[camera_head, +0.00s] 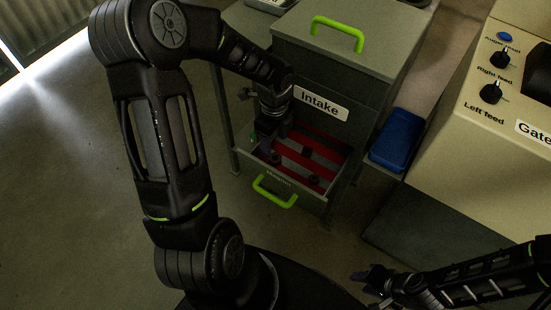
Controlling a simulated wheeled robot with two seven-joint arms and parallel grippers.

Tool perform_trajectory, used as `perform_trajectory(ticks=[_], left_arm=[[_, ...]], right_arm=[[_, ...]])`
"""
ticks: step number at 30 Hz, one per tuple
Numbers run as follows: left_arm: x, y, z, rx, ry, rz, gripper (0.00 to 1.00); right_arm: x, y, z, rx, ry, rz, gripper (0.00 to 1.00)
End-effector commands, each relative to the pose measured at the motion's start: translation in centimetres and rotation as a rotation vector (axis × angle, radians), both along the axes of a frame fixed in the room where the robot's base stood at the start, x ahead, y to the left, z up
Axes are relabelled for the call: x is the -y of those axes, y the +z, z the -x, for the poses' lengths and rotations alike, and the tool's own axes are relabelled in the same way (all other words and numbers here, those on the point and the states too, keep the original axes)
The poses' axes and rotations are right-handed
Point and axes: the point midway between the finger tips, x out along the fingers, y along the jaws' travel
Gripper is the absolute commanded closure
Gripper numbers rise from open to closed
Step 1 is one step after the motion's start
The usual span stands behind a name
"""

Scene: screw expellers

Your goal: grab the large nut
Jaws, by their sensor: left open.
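An open drawer (297,191) with a green handle (274,192) pulls out from the cabinet marked Intake. Red strips line its floor, and a few small dark pieces lie in it. One dark piece (314,180) is near the front right, and another (306,152) is further back. They are too small and dark to tell which is the large nut. My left gripper (270,150) is open and points down into the drawer's left part, close above a dark piece there. My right gripper (371,281) is low at the right, away from the drawer; its jaws are unclear.
The cabinet (345,35) has a green handle on its top. A blue bin (397,140) stands right of it. A beige machine (465,120) with Left feed and Right feed knobs fills the right side. The floor (60,190) at the left is clear.

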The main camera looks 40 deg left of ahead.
Motion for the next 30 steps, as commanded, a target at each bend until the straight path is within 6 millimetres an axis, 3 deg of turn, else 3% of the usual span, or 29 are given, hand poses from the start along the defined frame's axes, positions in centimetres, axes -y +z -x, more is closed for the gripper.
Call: perform_trajectory(ticks=[3, 14, 24, 30], left_arm=[[0.0, -1.4, 0.1, -0.002, 0.000, 0.001, 0.40], [0.0, -1.8, 0.1, -0.001, 0.000, 0.000, 0.40], [0.3, -6.2, 0.2, -0.003, 0.000, 0.001, 0.40], [0.3, -6.8, 0.1, 0.000, 0.001, 0.001, 0.40]], right_arm=[[0.0, -0.4, 0.0, 0.000, 0.000, 0.000, 0.64], [0.0, -0.4, 0.0, 0.000, 0.000, 0.000, 0.64], [0.0, -1.7, 0.0, 0.000, 0.000, 0.000, 0.64], [0.0, -1.7, 0.0, 0.000, 0.000, 0.000, 0.64]])
